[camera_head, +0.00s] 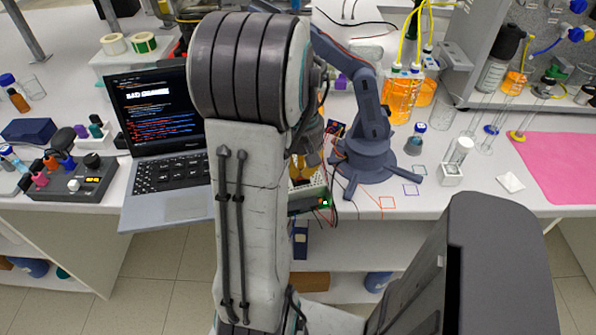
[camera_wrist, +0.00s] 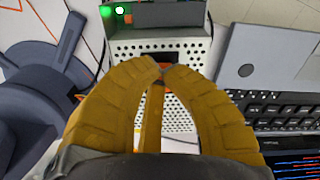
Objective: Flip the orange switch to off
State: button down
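A white perforated box (camera_wrist: 125,54) with a dark top edge and a lit green light lies under and beyond my gripper in the wrist view. In the head view the box (camera_head: 318,188) is mostly hidden behind my arm. My gripper (camera_wrist: 160,69) has yellow-brown ribbed fingers whose tips meet over the box, at a dark recess in its face. A small orange-red patch (camera_wrist: 158,57) shows just past the fingertips. It may be the switch, but the fingers cover most of it, so its position and any contact cannot be told.
An open laptop (camera_head: 165,140) stands left of the box. A blue-grey small robot arm (camera_head: 370,150) stands close on its right. Flasks of orange liquid (camera_head: 400,95) are behind. A black control box with knobs (camera_head: 70,183) sits at far left.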

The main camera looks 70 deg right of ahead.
aim_at(301, 177)
jog(key=shift+f+b, duration=0.75)
jog(key=shift+f, duration=0.15)
dwell(0.4)
jog(key=shift+r, duration=0.1)
jog(key=shift+r+p, duration=3.05)
jog(key=shift+r, duration=0.45)
